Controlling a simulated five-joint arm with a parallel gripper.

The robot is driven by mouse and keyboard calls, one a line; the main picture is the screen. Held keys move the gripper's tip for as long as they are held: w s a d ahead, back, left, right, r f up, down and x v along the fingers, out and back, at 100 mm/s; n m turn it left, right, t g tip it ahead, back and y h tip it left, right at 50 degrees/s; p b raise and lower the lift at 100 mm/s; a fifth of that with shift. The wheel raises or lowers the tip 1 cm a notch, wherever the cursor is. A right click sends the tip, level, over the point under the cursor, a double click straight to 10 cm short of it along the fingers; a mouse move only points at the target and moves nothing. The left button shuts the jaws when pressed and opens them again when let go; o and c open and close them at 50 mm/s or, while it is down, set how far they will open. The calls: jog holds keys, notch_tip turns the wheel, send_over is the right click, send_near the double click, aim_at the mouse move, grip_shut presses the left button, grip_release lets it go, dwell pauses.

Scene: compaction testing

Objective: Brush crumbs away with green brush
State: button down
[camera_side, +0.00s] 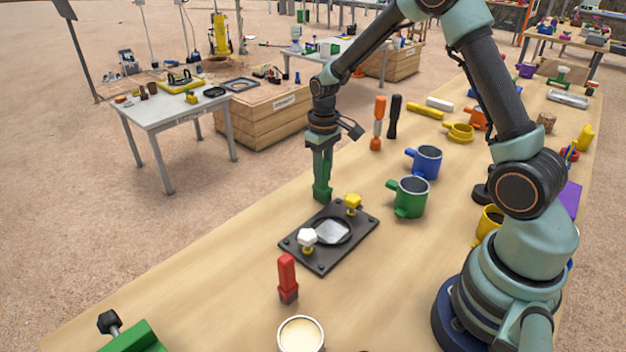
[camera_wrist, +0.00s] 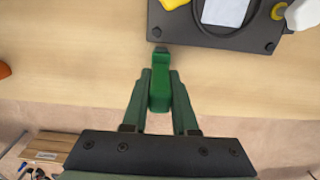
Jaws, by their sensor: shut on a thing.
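My gripper (camera_side: 322,160) points down and is shut on the green brush (camera_side: 322,187), which is upright beside the far corner of a black base plate (camera_side: 318,262). In the wrist view, the green brush (camera_wrist: 160,88) is between my gripper's fingers (camera_wrist: 160,78); its dark tip is just short of the plate's edge (camera_wrist: 196,38). Whether the tip touches the table I cannot tell. The plate has a round ring with a light grey piece (camera_side: 332,232) in it, a white knob (camera_side: 307,238) and a yellow knob (camera_side: 353,203). I cannot make out any crumbs.
A red-handled brush (camera_side: 287,277) and a round tin (camera_side: 300,336) stand nearer. A green mug (camera_side: 411,197) and a blue mug (camera_side: 427,162) are right of the plate. Orange (camera_side: 378,123) and black (camera_side: 394,117) handled tools stand behind. The wooden tabletop (camera_side: 190,290) left of the plate is clear.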

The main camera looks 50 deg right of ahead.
jog(key=shift+r, duration=3.5)
